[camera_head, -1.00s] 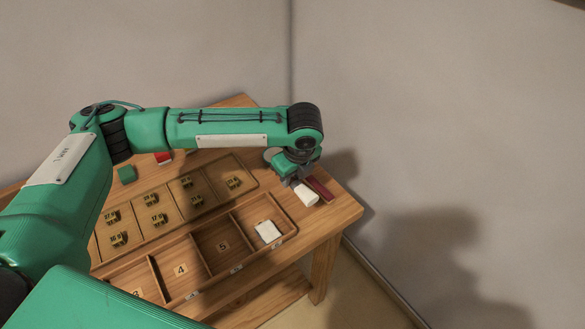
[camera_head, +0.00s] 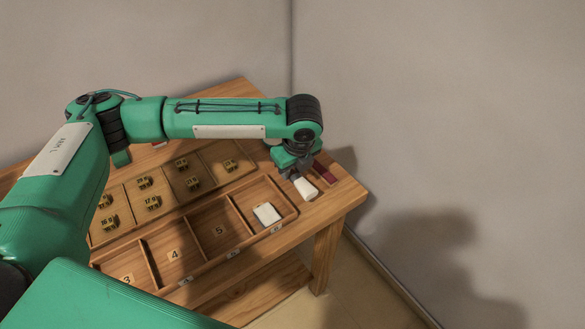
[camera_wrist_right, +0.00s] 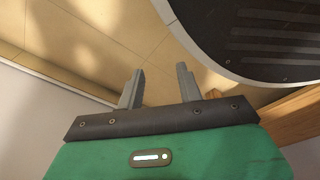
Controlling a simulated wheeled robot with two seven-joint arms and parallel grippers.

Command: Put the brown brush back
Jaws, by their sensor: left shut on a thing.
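My left gripper (camera_head: 296,172) is over the right end of the wooden table in the head view. It is shut on a small white block (camera_head: 306,188), which sticks out below the fingers, low over or on the tabletop. A dark red-brown flat piece (camera_head: 325,172) lies just to the right and beyond, partly hidden by the gripper. I cannot tell whether it is the brown brush; no bristles show. In the right wrist view my right gripper (camera_wrist_right: 159,70) is open and empty, with bare floor between its fingers.
The wooden table (camera_head: 338,195) carries a numbered compartment tray (camera_head: 198,268); a white piece (camera_head: 267,214) lies in its right compartment. Behind it is a tray (camera_head: 208,158) of several small brass-coloured weights. A wall (camera_head: 430,110) stands close to the table's right side.

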